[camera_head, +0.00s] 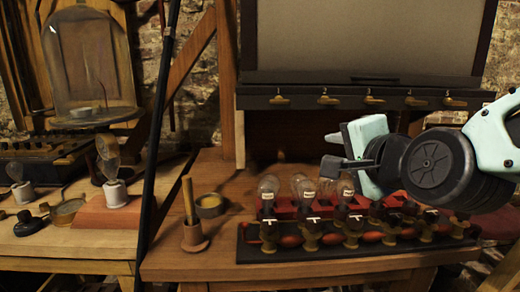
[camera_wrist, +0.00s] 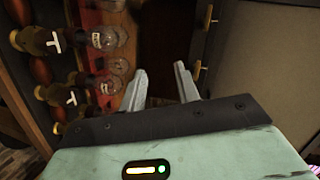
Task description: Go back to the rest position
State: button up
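My gripper (camera_head: 330,150) hangs in the air above and behind the right part of the jar row in the head view. In the wrist view its two fingers (camera_wrist: 160,67) stand apart with nothing between them, so it is open and empty. Clear labelled glass bulbs (camera_head: 268,186) stand at the jars' left half. In the wrist view, jars (camera_wrist: 38,42) and bulbs (camera_wrist: 104,38) show at the left, apart from the fingers. My arm hides part of the row's back right.
A shelf with several brass hooks (camera_head: 372,99) runs under a grey panel (camera_head: 365,38) behind the bench.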

jog(key=s+a+f+n+g+y, duration=0.2)
jog(key=s+a+f+n+g, duration=0.35)
jog(key=f+n, duration=0.2)
jog(key=s+d+f+n+g+h, duration=0.2)
jog(key=s+f+n+g, duration=0.3)
jog(key=s+n, duration=0.25)
jog(key=s+d+f+n+g+h, duration=0.1)
jog(key=s+f+n+g+h, duration=0.1)
jog(key=s+f+n+g, duration=0.55)
notch_tip(320, 180, up, 17)
jog(key=s+m+t+p, duration=0.1)
jog(key=m+t+p, duration=0.1)
jog(key=p, duration=1.3)
jog(key=shift+s+d+t, duration=0.25)
jog(key=shift+s+t, duration=0.1)
jog(key=shift+t, duration=0.15)
